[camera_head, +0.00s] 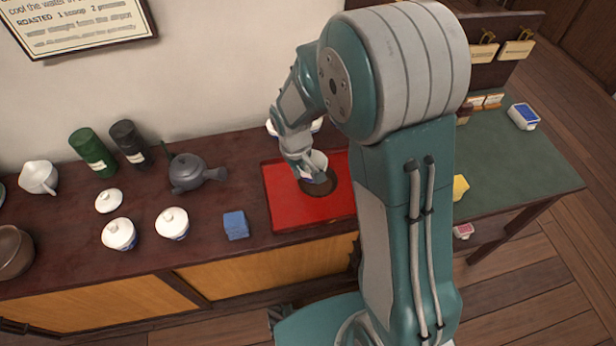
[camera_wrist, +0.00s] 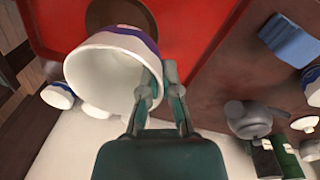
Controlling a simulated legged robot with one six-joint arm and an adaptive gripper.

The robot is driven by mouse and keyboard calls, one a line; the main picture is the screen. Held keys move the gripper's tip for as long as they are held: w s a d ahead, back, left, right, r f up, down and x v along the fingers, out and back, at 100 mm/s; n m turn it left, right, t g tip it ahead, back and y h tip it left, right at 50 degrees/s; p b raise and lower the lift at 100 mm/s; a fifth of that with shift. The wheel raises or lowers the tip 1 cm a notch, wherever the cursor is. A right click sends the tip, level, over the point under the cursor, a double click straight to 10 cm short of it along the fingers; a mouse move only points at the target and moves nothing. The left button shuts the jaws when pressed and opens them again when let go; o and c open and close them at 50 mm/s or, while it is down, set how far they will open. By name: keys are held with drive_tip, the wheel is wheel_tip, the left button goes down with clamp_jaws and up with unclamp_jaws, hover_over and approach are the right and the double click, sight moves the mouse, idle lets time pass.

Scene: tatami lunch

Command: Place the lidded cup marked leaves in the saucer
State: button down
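A white cup with a blue band (camera_wrist: 105,75) is at my gripper (camera_wrist: 160,75), pinched at its side between the two fingers. In the wrist view it looks tilted; I cannot make out a lid or a leaf marking. In the head view the cup (camera_head: 316,160) is over the dark round saucer (camera_head: 322,187) on the red tray (camera_head: 283,212). I cannot tell whether the cup touches the saucer. Two white lidded cups (camera_head: 119,235) (camera_head: 172,224) stand at the left of the counter; their markings are too small to read.
A blue block (camera_head: 236,225) lies left of the tray. A grey teapot (camera_head: 187,173), dark canister (camera_head: 130,143), green canister (camera_head: 93,152) and loose white lid (camera_head: 108,201) are further left. More white cups (camera_head: 316,124) stand behind the tray, partly hidden by my arm.

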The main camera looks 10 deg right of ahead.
drive_tip(key=f, duration=0.1)
drive_tip(key=w+d+f, duration=0.1)
drive_tip(key=f, duration=0.1)
drive_tip(key=w+d+f, duration=0.1)
drive_tip(key=shift+w+f, duration=0.4)
drive_tip(key=shift+f, duration=0.2)
drive_tip(key=f, duration=0.3)
drive_tip(key=shift+w+d+f, duration=0.1)
drive_tip(key=shift+d, duration=0.2)
drive_tip(key=c, duration=0.8)
unclamp_jaws()
drive_tip(key=shift+a+f, duration=0.1)
